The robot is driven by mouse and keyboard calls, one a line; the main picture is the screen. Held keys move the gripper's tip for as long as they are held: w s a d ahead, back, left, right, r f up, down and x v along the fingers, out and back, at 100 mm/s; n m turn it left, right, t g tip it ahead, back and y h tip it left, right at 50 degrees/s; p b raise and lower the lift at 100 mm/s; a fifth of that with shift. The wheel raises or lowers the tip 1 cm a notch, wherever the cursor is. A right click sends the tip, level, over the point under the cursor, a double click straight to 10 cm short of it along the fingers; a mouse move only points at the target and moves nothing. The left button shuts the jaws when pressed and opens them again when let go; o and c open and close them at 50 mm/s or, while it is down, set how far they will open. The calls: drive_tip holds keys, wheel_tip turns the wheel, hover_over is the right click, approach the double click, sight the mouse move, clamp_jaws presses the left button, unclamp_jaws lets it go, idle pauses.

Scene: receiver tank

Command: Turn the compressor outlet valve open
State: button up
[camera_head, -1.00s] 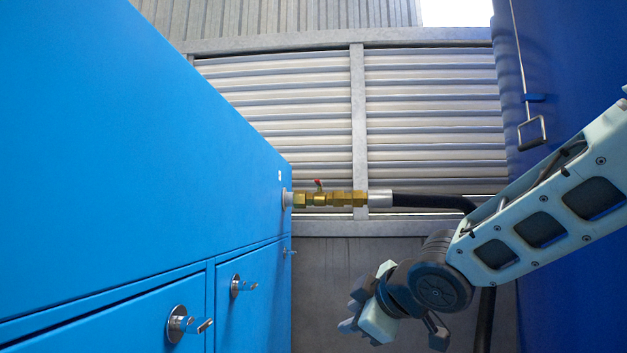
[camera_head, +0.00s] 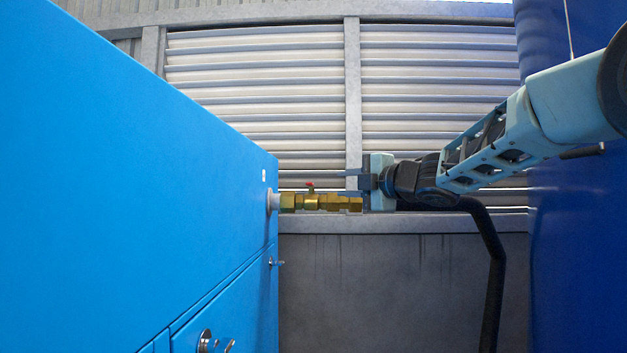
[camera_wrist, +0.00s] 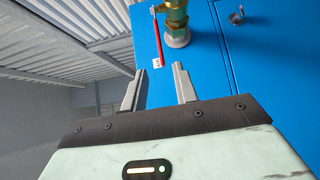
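The compressor outlet valve is a brass valve (camera_head: 312,202) on a pipe from the right end of the blue compressor cabinet (camera_head: 140,170). Its small red handle (camera_head: 310,187) shows just above the brass body. In the wrist view the red handle (camera_wrist: 159,44) is a long lever beside the brass body (camera_wrist: 176,14), lying ahead of the fingertips. My gripper (camera_head: 350,181) is to the right of the handle, pointing left. In the wrist view my gripper (camera_wrist: 159,69) is open, with nothing between its two fingers. It partly hides the hose end of the fitting.
A black hose (camera_head: 492,250) bends down below my arm. A dark blue tank (camera_head: 572,250) stands at the right. A louvred wall (camera_head: 250,75) is behind. Latches (camera_head: 205,341) stick out from the cabinet front; one (camera_wrist: 237,16) shows in the wrist view.

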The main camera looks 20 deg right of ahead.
sight(310, 184)
drive_tip(key=p+x, duration=0.4)
drive_tip(key=x, duration=0.7)
drive_tip(key=shift+w, duration=0.1)
clamp_jaws()
